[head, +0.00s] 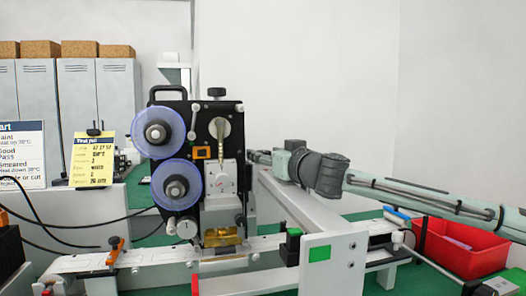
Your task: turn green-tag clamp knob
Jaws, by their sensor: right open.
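A green square tag (319,254) is on the white plate (345,265) at the front, right of the coder. A small black block with a green top (293,247) stands just left of that plate. I cannot tell which part is the clamp knob. My right arm comes in from the right, and my right gripper (259,157) is at the coder's right side, above and behind the green tag, well apart from it. It is open; its fingertips are small and partly hidden. My left gripper is not in view.
The black coder (225,112) with two purple reels (159,132) stands in the middle. An orange-handled lever (116,250) is on the white rail at left. A red bin (462,250) is at right. A grey slanted beam (300,205) lies below my right arm.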

